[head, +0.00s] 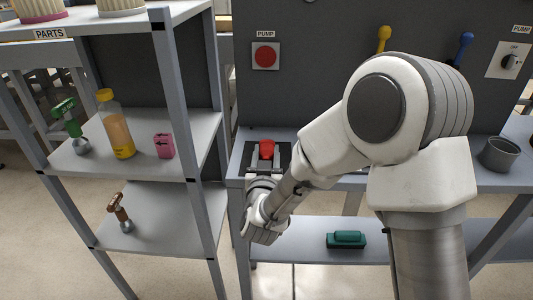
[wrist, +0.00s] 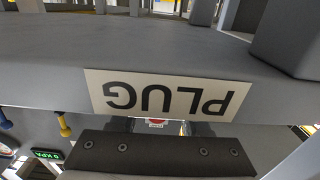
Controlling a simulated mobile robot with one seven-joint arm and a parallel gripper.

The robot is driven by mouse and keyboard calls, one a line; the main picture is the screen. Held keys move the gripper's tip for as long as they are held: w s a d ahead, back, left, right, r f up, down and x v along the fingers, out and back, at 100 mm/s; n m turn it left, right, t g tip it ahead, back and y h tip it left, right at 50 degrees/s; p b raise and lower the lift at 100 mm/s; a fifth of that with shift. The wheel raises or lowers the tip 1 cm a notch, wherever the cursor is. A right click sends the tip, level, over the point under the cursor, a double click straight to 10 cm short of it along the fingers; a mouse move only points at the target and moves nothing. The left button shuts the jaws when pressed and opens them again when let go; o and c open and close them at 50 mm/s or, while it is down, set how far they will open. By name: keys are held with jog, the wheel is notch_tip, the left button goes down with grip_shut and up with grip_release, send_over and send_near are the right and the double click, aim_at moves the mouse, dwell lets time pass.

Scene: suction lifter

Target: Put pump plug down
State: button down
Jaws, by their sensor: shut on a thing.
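The pump plug appears to be the red piece (head: 267,149) at the tip of my gripper (head: 266,158) in the head view. My gripper is shut on it, low over a dark patch at the bench's left end. I cannot tell whether the plug touches the surface. In the wrist view the bench edge carries an upside-down PLUG label (wrist: 168,95). The dark gripper body (wrist: 160,153) crosses the bottom of that view, and the held plug cannot be made out there.
A grey panel with a red PUMP button (head: 265,56) stands behind the bench. A shelf rack (head: 205,120) is close on the left, holding a bottle (head: 116,125) and a pink block (head: 163,146). A grey cup (head: 499,154) stands at the bench's right; a green block (head: 346,240) lies below.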

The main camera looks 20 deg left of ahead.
jog(key=shift+f, duration=0.1)
jog(key=shift+c, duration=1.8)
grip_release()
jog(key=shift+r+p, duration=0.9)
jog(key=shift+p, duration=0.15)
jog(key=p+v, duration=0.1)
jog(key=v, duration=1.1)
jog(key=shift+f, duration=0.3)
